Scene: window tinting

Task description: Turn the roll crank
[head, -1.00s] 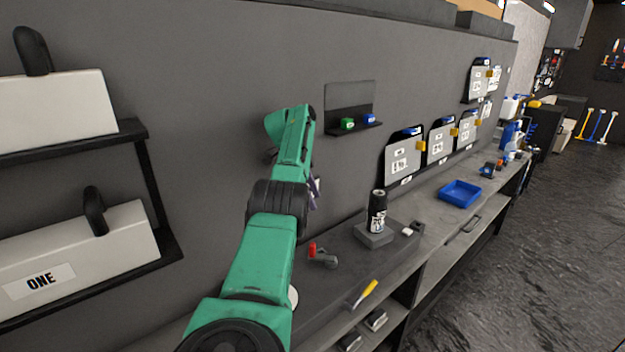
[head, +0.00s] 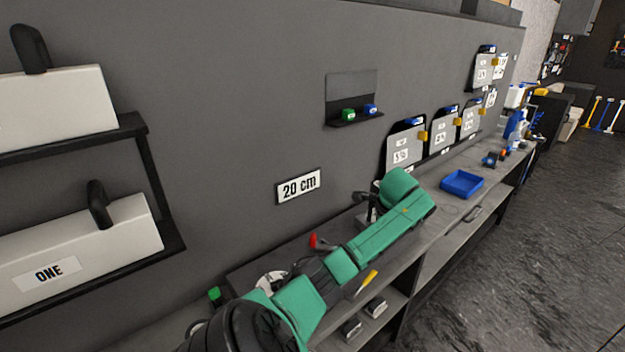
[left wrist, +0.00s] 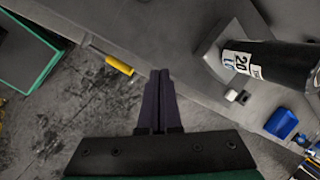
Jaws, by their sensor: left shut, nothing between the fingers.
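A small red-handled piece that looks like a crank (head: 314,240) lies on the bench in the head view, partly hidden by my left arm. A black cylinder with a white "20" label (left wrist: 278,61) stands on a grey block in the left wrist view. In the head view it is mostly hidden behind my green left arm. My left gripper (left wrist: 160,73) is shut and empty, to the left of the cylinder and apart from it, pointing towards the bench edge. In the head view the arm hides its fingers. My right gripper is not in view.
A yellow-handled tool (head: 366,281) lies near the bench's front edge. A blue tray (head: 461,184) sits farther along. A "20 cm" sign (head: 298,186) and a small shelf (head: 352,122) are on the wall. White boxes (head: 80,240) hang at the left.

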